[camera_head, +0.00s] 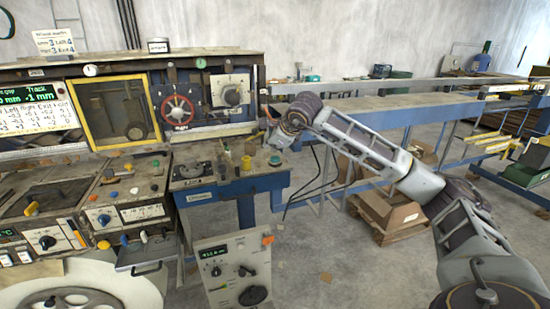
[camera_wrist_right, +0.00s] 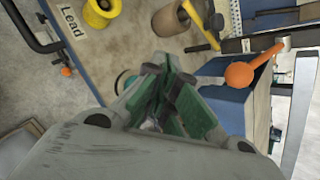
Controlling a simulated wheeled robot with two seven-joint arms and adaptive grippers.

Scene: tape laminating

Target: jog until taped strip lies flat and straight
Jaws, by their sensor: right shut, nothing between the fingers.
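My right gripper (camera_head: 268,136) reaches in from the right, over the right end of the blue machine stand (camera_head: 232,200). In the right wrist view its green-padded fingers (camera_wrist_right: 168,82) are shut with nothing held between them. An orange ball-ended lever (camera_wrist_right: 240,75) is just right of the fingers there, apart from them. The machine's red handwheel (camera_head: 178,110) and a grey panel with a black knob (camera_head: 231,91) stand at the back. I cannot pick out the taped strip or a marked jog control. My left gripper is not in view.
A yellow spool (camera_wrist_right: 100,12) and a tan roll (camera_wrist_right: 170,18) sit on the worktop near a "Lead" label (camera_wrist_right: 73,20). A control box (camera_head: 233,272) stands low in front. A long blue-framed conveyor (camera_head: 400,102) runs right. Boxes (camera_head: 390,212) lie on the floor.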

